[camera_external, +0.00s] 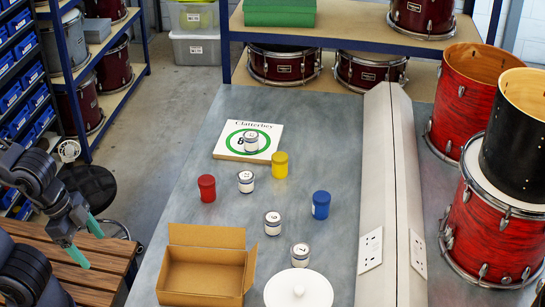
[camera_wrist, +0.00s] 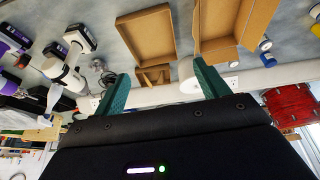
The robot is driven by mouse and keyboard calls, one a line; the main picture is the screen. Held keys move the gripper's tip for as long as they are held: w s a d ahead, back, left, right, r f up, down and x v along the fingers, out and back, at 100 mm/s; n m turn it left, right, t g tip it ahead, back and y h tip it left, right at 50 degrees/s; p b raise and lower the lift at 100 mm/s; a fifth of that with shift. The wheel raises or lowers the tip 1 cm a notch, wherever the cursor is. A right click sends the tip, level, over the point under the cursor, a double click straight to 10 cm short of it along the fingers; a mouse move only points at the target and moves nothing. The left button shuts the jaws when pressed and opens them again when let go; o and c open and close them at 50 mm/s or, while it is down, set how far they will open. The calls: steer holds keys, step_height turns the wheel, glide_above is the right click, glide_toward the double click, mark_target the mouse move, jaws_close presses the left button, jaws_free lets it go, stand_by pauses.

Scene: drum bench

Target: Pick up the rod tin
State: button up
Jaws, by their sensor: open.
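Several small silver tins with white labels stand on the grey bench in the external view: one on the white board (camera_external: 251,140), others at the middle (camera_external: 246,181), lower (camera_external: 272,223) and nearest the front (camera_external: 299,254). Their labels are too small to read, so I cannot tell which is the rod tin. A red tin (camera_external: 207,188), a yellow tin (camera_external: 280,164) and a blue tin (camera_external: 321,204) stand among them. My gripper (camera_external: 86,242) is open and empty at the left, apart from the tins. Its teal fingers also show in the wrist view (camera_wrist: 160,72).
An open cardboard box (camera_external: 205,278) and a white round lidded thing (camera_external: 298,292) are at the bench front. A long pale socket trunking (camera_external: 378,200) runs along the right, with red drums (camera_external: 490,235) beyond. A wooden slatted bench (camera_external: 90,272) lies below my gripper.

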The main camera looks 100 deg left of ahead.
steer(key=w+a+r+n+g, duration=0.1)
steer(key=w+a+n, duration=0.1)
steer(key=w+a, duration=0.35)
steer(key=w+a+r+n, duration=0.1)
steer(key=w+a+n, duration=0.15)
steer(key=w, duration=0.65)
steer(key=n+g, duration=0.3)
steer(key=n, duration=0.7)
glide_above(273, 216)
step_height(273, 216, down, 26)
steer(key=shift+a+r, duration=0.15)
steer(key=shift+r, duration=0.05)
steer(key=shift+a+f, duration=0.1)
steer(key=shift+f, duration=0.1)
step_height(273, 216, down, 5)
steer(key=shift+f, duration=0.2)
steer(key=shift+d+f, duration=0.2)
steer(key=shift+f, duration=2.4)
steer(key=shift+c, duration=0.4)
